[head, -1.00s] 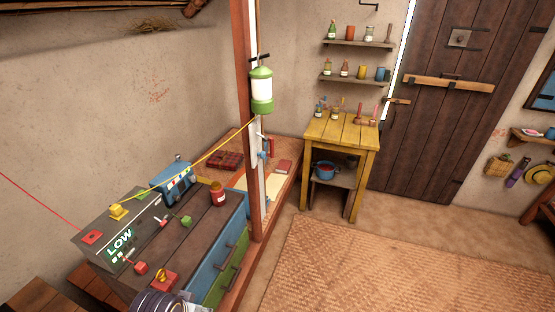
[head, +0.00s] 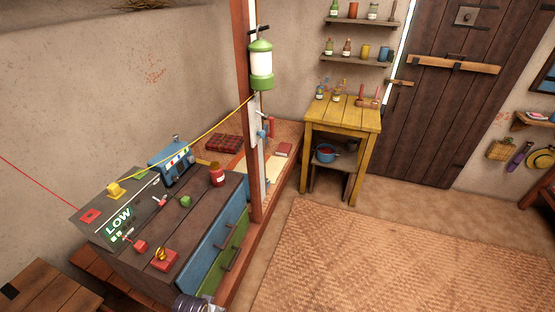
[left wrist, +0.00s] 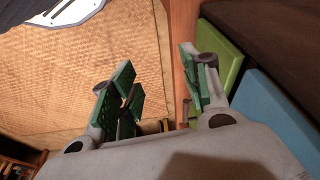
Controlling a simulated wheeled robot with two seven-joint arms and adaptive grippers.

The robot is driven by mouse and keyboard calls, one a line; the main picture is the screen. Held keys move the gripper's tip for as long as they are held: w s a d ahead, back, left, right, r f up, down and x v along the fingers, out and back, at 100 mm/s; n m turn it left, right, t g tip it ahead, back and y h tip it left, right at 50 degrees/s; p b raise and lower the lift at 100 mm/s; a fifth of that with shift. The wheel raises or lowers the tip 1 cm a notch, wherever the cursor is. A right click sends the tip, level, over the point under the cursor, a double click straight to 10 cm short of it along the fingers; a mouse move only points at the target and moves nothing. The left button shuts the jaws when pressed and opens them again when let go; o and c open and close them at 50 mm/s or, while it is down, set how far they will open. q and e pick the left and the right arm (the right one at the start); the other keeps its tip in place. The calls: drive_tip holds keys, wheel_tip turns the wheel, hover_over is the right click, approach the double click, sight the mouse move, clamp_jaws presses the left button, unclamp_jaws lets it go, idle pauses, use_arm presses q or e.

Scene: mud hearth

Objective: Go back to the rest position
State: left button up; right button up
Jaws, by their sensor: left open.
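My left gripper shows in the left wrist view (left wrist: 160,95). Its green-padded fingers stand apart with nothing between them. It is over the floor by the front of the dark chest, whose green drawer (left wrist: 222,55) and blue drawer (left wrist: 278,110) show to its right. In the head view only a small grey piece of my arm shows at the bottom edge, and no gripper fingers are seen. My right gripper is in neither view now.
The dark chest (head: 190,235) carries a blue radio (head: 172,160), a red jar (head: 216,174) and several small blocks. A red-brown post (head: 247,130) with a green lantern (head: 261,65) stands behind. A yellow table (head: 343,115) is at the back. The woven mat (head: 370,255) is clear.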

use_arm(q)
drive_tip(key=s+a+f+b, duration=0.15)
drive_tip(key=s+f, duration=0.25)
drive_tip(key=f, duration=0.8)
drive_tip(key=s+f+b, duration=0.2)
drive_tip(key=s+f, duration=0.2)
drive_tip(key=f, duration=0.7)
drive_tip(key=s+a+f+b, duration=0.1)
drive_tip(key=s+a+f, duration=0.1)
drive_tip(key=s+f, duration=0.6)
drive_tip(key=s+a+f+g+b, duration=0.1)
drive_tip(key=s+a+f+b, duration=0.1)
drive_tip(key=s+f, duration=0.6)
drive_tip(key=shift+s+a+g, duration=0.3)
drive_tip(key=shift+s+a, duration=0.05)
drive_tip(key=shift+s, duration=0.45)
